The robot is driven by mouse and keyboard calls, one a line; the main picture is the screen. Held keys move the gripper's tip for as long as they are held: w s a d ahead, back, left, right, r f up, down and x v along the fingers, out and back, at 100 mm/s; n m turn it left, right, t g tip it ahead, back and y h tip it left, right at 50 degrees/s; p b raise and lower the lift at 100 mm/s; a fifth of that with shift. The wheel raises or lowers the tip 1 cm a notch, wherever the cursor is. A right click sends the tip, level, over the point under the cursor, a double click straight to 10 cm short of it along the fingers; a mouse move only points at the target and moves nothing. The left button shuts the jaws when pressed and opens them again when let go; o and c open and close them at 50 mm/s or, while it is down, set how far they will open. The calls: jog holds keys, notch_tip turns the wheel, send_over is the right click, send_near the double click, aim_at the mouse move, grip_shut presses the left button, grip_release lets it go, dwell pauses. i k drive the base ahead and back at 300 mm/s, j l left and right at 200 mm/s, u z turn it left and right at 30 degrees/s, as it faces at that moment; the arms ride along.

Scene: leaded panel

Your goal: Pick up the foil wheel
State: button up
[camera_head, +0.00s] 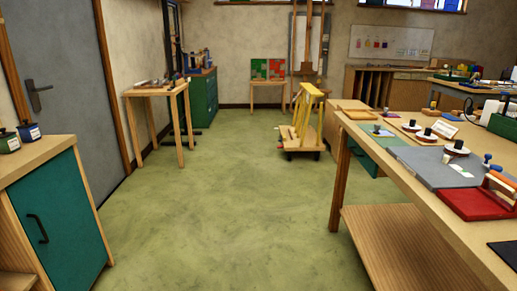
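I cannot single out the foil wheel with certainty at this size. Several white discs with dark knobs stand on the long wooden workbench (440,205) at the right. One disc (457,149) is beside the grey board, another disc (427,136) is behind it, and a third (411,126) is farther back. Any of these may or may not be the foil wheel. My gripper is not in view, and nothing shows it touching any object.
The green floor (230,200) is open in the middle. A wooden rack cart (303,125) stands ahead, a small table (160,92) back left, and a green-doored cabinet (62,215) near left. A grey board (437,168) and red tray (478,204) lie on the workbench.

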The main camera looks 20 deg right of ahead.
aim_at(453, 150)
jog(key=i+z, duration=0.2)
jog(key=z, duration=0.2)
jog(key=i+j+z, duration=0.1)
jog(key=z, duration=0.25)
jog(key=i+j+z, duration=0.15)
jog(key=i+z, duration=0.25)
jog(key=i+j+z, duration=0.7)
jog(key=z, duration=0.15)
